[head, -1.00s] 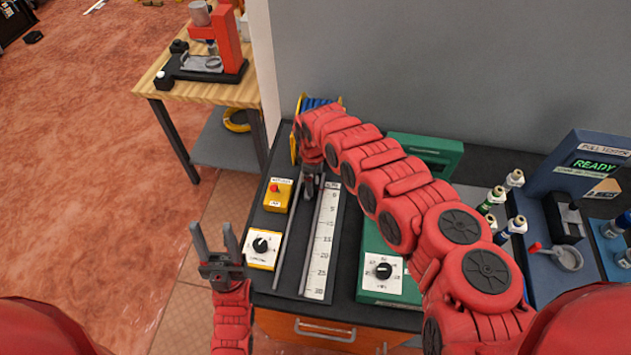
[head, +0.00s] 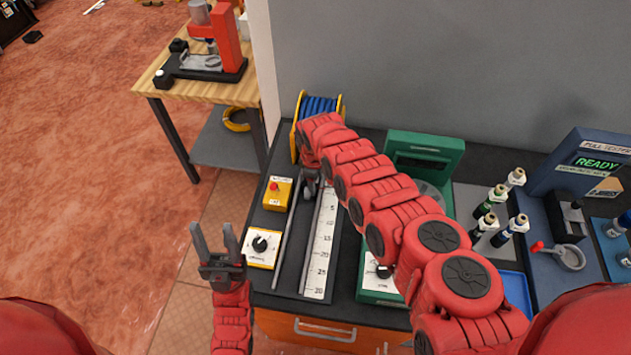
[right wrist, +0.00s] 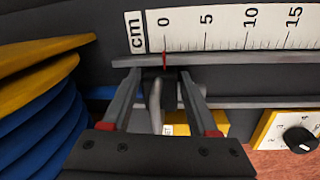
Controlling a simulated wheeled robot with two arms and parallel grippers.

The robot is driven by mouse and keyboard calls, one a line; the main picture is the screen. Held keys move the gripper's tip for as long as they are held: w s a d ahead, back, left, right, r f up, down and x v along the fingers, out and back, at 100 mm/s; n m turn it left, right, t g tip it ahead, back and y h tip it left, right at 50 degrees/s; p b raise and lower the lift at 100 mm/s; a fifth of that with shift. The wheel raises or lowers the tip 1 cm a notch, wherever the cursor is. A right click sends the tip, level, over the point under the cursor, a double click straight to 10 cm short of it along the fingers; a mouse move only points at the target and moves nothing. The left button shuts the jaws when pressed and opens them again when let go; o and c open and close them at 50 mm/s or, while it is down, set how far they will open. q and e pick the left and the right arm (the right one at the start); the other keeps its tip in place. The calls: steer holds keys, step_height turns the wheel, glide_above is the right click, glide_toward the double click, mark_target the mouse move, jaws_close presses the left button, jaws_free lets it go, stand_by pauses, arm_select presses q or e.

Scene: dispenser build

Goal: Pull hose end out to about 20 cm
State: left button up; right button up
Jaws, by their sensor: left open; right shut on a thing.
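The hose spool (head: 320,106) with blue coils and yellow flanges stands at the back of the bench; it also shows in the right wrist view (right wrist: 45,120). A short length of blue hose (right wrist: 98,92) runs from it to my right gripper. My right gripper (head: 311,184) is shut on the dark hose end (right wrist: 158,90) at the head of the track, its fingers on either side. The ruler (head: 320,245) lies alongside. A thin red mark (right wrist: 164,60) lines up with its 0. My left gripper (head: 218,245) is open and empty, left of the bench front.
A yellow box with a red button (head: 277,194) and a dial box (head: 262,248) flank the track on the left. A green machine (head: 425,160) stands to the right, partly behind my right arm. Several bottles and a tester (head: 590,165) stand farther right. The track toward the front is clear.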

jaws_close()
steer(key=shift+s+r+p, duration=0.15)
steer(key=shift+s+p, duration=0.2)
steer(key=shift+p, duration=0.55)
steer(key=s+p, duration=0.2)
steer(key=p, duration=0.1)
steer(key=shift+a+p, duration=0.25)
steer(key=shift+p, duration=0.05)
steer(key=shift+s, duration=0.25)
steer(key=shift+s+a+p, duration=0.25)
steer(key=shift+s+p, duration=0.05)
steer(key=shift+s, duration=0.35)
steer(key=shift+s+p, duration=0.3)
steer(key=shift+s, duration=0.6)
steer(key=shift+s+a, duration=0.25)
steer(key=shift+s+p, duration=0.45)
steer(key=shift+s, duration=0.3)
steer(key=shift+s+a+f, duration=0.15)
steer(key=shift+s+f, duration=0.05)
steer(key=shift+s, duration=0.25)
steer(key=shift+s+a, duration=0.25)
steer(key=shift+s, duration=1)
steer(key=shift+s+a, duration=0.2)
steer(key=shift+s, duration=1)
steer(key=shift+s+a, duration=0.2)
steer(key=shift+s, duration=0.5)
steer(key=shift+s+a, duration=0.15)
steer(key=shift+s, duration=0.5)
